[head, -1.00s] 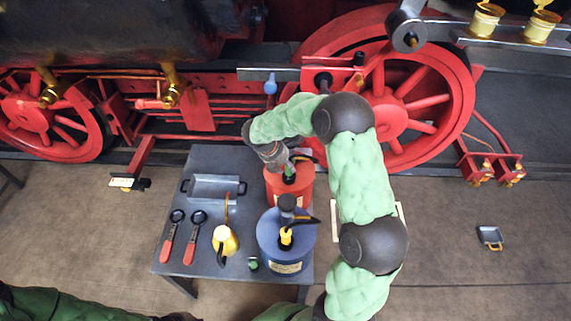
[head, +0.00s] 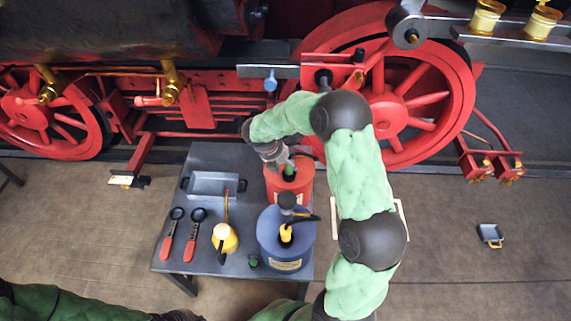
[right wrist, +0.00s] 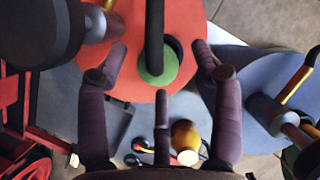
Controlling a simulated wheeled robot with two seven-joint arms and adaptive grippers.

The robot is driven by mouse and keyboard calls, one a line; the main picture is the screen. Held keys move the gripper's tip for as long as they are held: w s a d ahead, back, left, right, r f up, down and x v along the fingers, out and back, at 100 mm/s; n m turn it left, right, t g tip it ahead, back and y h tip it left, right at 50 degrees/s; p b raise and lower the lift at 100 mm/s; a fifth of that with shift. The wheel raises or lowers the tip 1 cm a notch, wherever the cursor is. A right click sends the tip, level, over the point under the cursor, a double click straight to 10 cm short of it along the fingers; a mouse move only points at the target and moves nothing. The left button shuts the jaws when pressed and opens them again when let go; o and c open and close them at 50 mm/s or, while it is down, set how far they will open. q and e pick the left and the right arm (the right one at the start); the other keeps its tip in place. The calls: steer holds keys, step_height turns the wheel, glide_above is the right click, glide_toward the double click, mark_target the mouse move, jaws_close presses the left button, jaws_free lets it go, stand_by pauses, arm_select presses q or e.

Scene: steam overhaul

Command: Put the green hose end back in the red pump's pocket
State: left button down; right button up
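The red pump (head: 289,187) stands at the table's back right. Its top shows in the right wrist view (right wrist: 130,80) with a dark round pocket. The green hose end (right wrist: 157,66), with its black hose rising from it, is at this pocket; some dark opening shows beside it. I cannot tell how deep it sits. It also shows in the head view (head: 290,170). My right gripper (right wrist: 160,58) is open above the pump, its fingers on either side of the hose end with gaps. My left gripper (head: 178,316) barely shows at the bottom edge; its fingers cannot be made out.
The blue pump (head: 285,240) with a yellow hose end (head: 286,233) stands just in front of the red one. A yellow oil can (head: 226,240), two red-handled tools (head: 182,235) and a grey tray (head: 213,184) are on the table (head: 170,258). Red locomotive wheels (head: 420,95) stand behind.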

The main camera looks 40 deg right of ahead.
steer(key=v, duration=1.2)
